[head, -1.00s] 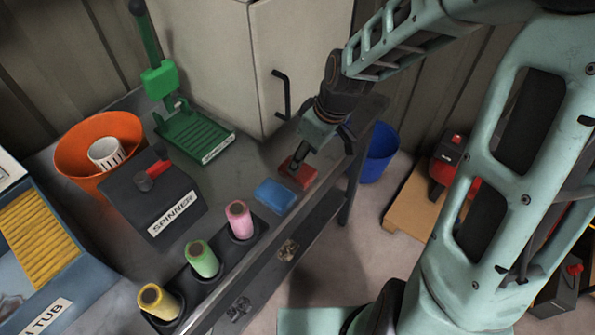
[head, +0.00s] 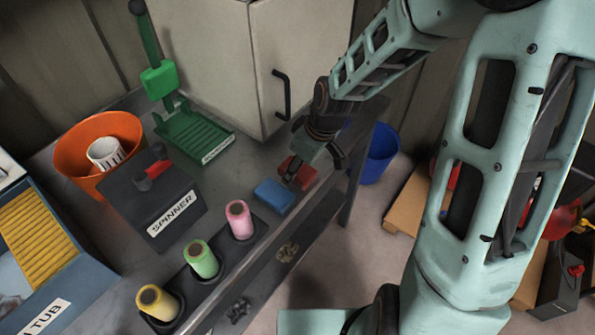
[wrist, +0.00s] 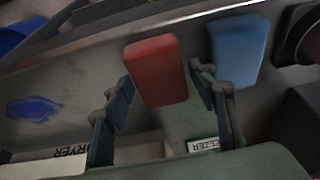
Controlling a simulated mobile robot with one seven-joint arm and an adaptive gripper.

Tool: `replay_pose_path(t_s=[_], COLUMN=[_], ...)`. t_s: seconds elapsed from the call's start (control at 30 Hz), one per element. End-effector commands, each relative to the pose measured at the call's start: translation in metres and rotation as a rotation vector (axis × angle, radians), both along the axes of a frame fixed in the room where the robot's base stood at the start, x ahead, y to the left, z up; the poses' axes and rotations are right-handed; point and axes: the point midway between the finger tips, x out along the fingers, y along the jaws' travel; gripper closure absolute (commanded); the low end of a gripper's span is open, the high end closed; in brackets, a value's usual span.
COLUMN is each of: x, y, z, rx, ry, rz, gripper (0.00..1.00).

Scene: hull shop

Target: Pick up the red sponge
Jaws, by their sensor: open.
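The red sponge (head: 306,176) lies flat on the grey bench near its front edge, partly hidden by my gripper in the head view. My gripper (head: 312,178) is open just over it, with fingers pointing down. In the wrist view the red sponge (wrist: 157,70) lies between the lines of the two spread fingers (wrist: 160,76), and I see bench on both sides of it. The right finger looks closer to it than the left. Whether a finger touches it, I cannot tell. A blue sponge (head: 274,196) lies close beside it, to the left in the head view.
Pink (head: 239,220), green (head: 201,260) and yellow (head: 157,303) cylinders stand in a dark holder along the bench front. A box labelled SPINNER (head: 160,205), an orange bucket (head: 72,158) and a green press (head: 195,130) stand behind. A blue bin (head: 381,155) is on the floor.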

Motion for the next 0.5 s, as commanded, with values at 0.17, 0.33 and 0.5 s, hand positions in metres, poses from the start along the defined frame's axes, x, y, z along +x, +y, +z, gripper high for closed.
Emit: replay_pose_path(t_s=[0.17, 0.33, 0.5], x=[-0.0001, -0.0001, -0.0002], y=[0.0, 0.0, -0.0001], z=[-0.0031, -0.0047, -0.0046], rx=[0.0, 0.0, 0.0], ry=[0.0, 0.0, 0.0], rz=[0.0, 0.0, 0.0], gripper=[0.48, 0.48, 0.48])
